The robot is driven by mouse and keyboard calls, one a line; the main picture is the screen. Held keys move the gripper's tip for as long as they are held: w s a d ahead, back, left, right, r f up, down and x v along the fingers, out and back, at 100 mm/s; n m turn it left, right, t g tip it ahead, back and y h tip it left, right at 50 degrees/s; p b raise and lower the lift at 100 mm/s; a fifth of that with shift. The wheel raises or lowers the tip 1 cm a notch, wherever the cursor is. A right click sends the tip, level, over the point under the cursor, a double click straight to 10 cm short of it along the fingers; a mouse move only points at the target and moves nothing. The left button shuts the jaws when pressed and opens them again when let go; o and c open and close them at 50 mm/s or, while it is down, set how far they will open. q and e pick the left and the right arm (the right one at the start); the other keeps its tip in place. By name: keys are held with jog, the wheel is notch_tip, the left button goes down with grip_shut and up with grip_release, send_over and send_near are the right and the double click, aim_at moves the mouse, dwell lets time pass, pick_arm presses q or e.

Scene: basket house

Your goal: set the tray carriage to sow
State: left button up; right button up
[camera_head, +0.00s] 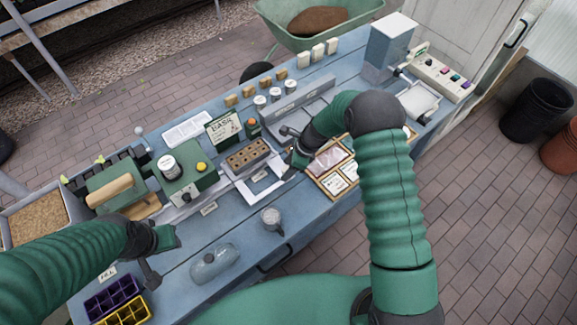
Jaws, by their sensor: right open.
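The tray carriage appears to be the pale frame (263,187) on the rail along the bench. A brown seed tray with dark holes (248,156) sits at its back. My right gripper (287,151) is open and empty, just right of the tray, with its fingers close to the carriage's right side; contact cannot be told. My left gripper (160,257) is open and empty over the bench's left part.
A wooden box of seed packets (337,182) lies right of the carriage. Purple (112,297) and yellow (127,313) trays lie at the near left. A green sign (224,128) stands behind.

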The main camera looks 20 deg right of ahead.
jog(key=shift+a, duration=0.15)
jog(key=shift+c, duration=0.3)
jog(key=shift+w, duration=0.1)
jog(key=c, duration=0.5)
jog(key=shift+d, duration=0.3)
grip_shut()
